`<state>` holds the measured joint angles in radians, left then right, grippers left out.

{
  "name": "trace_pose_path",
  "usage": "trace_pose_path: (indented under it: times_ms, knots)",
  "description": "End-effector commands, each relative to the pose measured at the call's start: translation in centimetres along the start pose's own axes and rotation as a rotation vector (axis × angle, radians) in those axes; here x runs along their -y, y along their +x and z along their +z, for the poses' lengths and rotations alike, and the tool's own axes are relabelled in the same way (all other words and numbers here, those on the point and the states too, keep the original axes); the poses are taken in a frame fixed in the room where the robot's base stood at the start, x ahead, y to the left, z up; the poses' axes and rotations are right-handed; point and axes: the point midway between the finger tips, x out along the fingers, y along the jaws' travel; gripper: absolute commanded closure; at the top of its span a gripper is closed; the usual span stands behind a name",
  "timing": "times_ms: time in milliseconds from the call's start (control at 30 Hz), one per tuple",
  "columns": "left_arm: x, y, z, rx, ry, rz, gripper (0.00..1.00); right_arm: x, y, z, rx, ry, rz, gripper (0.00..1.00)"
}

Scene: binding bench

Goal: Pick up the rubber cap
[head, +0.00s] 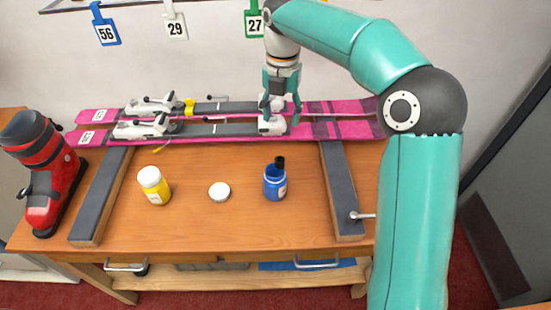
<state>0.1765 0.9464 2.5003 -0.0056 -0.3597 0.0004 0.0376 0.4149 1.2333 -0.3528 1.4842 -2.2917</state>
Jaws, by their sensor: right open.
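I cannot tell for sure which piece is the rubber cap. A flat round white piece, cap-like (219,192), lies on the wooden bench between a yellow jar with a white lid (154,186) and a blue bottle with a black top (275,182). My right gripper (281,117) is open, pointing down over the right-hand bindings of two pink skis (345,130). Its fingers partly hide the bindings there, and I cannot tell whether they touch them. A small yellow piece (189,106) sits by the far ski's left binding. My left gripper is out of view.
The skis lie across two dark-topped supports (101,200) on the bench (240,232). A red ski boot (43,170) stands at the left. Numbered tags (176,26) hang along the wall. The bench front has free room around the jar and bottle.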

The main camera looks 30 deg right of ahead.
Motion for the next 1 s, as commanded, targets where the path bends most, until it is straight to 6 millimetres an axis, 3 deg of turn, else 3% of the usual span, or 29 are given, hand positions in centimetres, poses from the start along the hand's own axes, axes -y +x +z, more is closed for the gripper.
trace_pose_path:
  times_ms: [300,433,667,1000]
  knots:
    - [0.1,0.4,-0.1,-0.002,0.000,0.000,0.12,-0.1,7.0,-0.1,-0.006,0.000,-0.005,0.43]
    - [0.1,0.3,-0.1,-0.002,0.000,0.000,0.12,-0.1,8.8,0.0,-0.003,0.002,-0.003,0.43]
    - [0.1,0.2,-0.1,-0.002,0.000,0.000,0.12,-0.1,10.0,-0.1,-0.003,0.002,-0.002,0.43]
    - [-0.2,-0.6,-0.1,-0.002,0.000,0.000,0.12,0.1,14.3,-0.7,-0.003,0.003,-0.002,0.43]
